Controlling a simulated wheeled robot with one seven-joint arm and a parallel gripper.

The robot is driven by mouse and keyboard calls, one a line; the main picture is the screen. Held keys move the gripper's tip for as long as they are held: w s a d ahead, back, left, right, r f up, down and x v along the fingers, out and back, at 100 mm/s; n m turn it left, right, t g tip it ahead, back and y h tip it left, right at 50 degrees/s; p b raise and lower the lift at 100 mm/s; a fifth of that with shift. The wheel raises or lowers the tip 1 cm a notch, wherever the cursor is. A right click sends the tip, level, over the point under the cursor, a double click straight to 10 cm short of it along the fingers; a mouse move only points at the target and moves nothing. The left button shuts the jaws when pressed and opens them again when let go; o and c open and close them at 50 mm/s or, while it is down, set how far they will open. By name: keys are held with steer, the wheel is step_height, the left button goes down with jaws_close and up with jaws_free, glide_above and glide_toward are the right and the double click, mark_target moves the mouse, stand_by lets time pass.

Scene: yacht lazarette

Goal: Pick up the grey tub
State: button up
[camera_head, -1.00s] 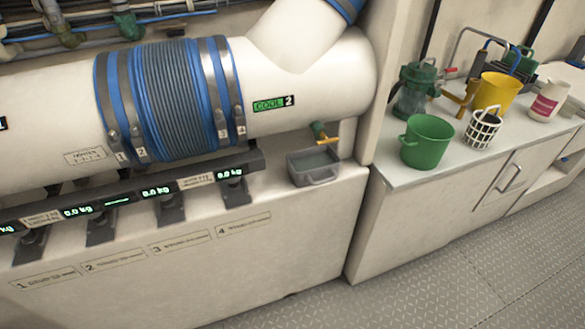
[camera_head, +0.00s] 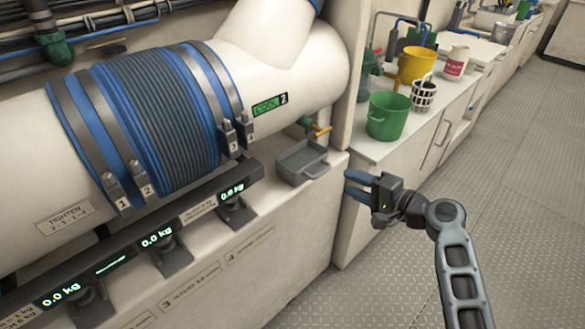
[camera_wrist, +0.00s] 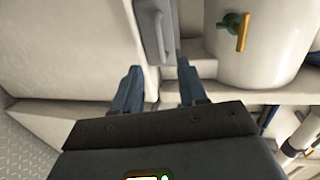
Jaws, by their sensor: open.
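The grey tub (camera_head: 291,174) is a small rectangular tub standing on the pale ledge under the white pipe, below a tap with a yellow handle (camera_head: 316,129). A handle shows on its near right side. It looks upright, and its inside is dark grey. My gripper (camera_head: 350,183) is open and empty, to the right of the tub and apart from it. In the wrist view the tub's grey side and handle (camera_wrist: 156,30) show just beyond the gap between my fingertips (camera_wrist: 160,76). The rest of the tub is cut off by that view's upper edge.
A green bucket (camera_head: 388,117), a yellow bucket (camera_head: 417,64), a white basket (camera_head: 423,95) and a white-and-red container (camera_head: 457,62) stand on the counter at right. The white pipe (camera_head: 285,55) overhangs the ledge. The patterned floor (camera_head: 520,180) at right is clear.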

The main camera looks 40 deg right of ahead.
glide_toward(307, 167)
steer(key=w+d+f, duration=0.3)
steer(key=w, duration=0.1)
steer(key=shift+w+d, duration=0.1)
steer(key=shift+w, duration=0.1)
jaws_close()
stand_by(1.4)
